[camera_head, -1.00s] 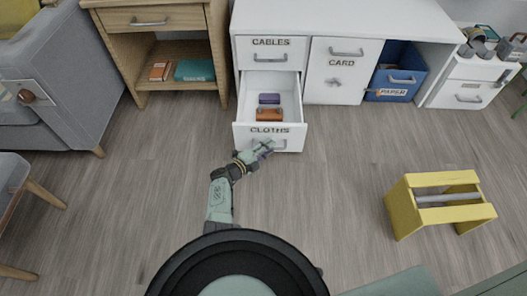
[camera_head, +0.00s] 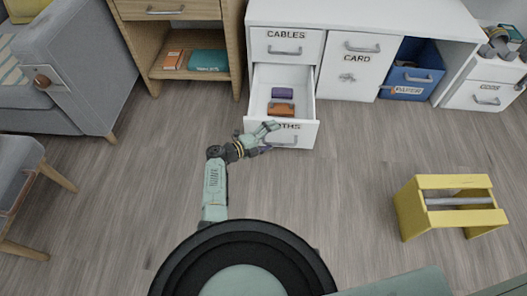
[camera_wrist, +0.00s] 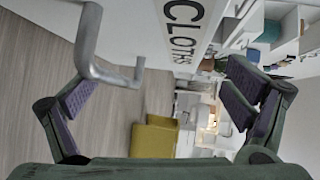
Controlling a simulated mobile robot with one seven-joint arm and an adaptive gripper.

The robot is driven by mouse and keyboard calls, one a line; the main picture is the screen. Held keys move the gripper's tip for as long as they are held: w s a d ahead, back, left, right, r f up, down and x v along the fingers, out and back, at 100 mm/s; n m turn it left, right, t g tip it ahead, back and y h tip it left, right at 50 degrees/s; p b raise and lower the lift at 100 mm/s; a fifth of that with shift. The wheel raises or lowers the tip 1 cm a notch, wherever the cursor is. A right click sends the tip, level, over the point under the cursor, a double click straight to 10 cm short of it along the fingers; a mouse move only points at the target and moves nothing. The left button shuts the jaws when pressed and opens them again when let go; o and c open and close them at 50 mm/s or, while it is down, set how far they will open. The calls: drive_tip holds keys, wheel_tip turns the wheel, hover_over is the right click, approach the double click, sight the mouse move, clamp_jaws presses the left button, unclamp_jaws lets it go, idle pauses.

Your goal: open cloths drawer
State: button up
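The cloths drawer (camera_head: 300,127) is pulled well out of the white desk, below the cables drawer (camera_head: 286,46). A purple item (camera_head: 283,92) and an orange-brown item (camera_head: 281,110) lie inside. My gripper (camera_head: 270,138) is at the left part of the drawer front and covers part of the CLOTHS label. In the wrist view my gripper (camera_wrist: 160,90) is open, its two fingers wide apart. The drawer's grey bar handle (camera_wrist: 92,65) is near the left finger, and no fingers are closed on it. Whether the handle touches a finger is unclear.
A wooden cabinet (camera_head: 238,45) stands left of the desk, and a grey sofa (camera_head: 75,75) is farther left. A yellow stool-like frame (camera_head: 408,205) stands on the floor at right. The card door (camera_head: 355,75) is shut. Floor between is clear.

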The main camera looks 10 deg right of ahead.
drive_tip(key=shift+s+a+f+p, duration=0.2)
drive_tip(key=shift+s+a+p, duration=0.2)
drive_tip(key=shift+a+p, duration=0.25)
drive_tip(key=c, duration=0.3)
drive_tip(key=shift+s+a+r+p, duration=0.15)
drive_tip(key=shift+s+a+p, duration=0.15)
drive_tip(key=shift+a+p, duration=0.2)
drive_tip(key=shift+c, duration=1.3)
drive_tip(key=shift+a+r, duration=0.4)
drive_tip(key=shift+r, duration=0.05)
drive_tip(key=c, duration=0.5)
drive_tip(key=shift+o, duration=0.2)
drive_tip(key=s+p+v, duration=0.1)
drive_tip(key=p+v, duration=0.3)
drive_tip(key=v, duration=0.4)
drive_tip(key=shift+s+a+f+p, duration=0.2)
drive_tip(key=shift+s+p, duration=0.1)
drive_tip(key=shift+p, duration=0.05)
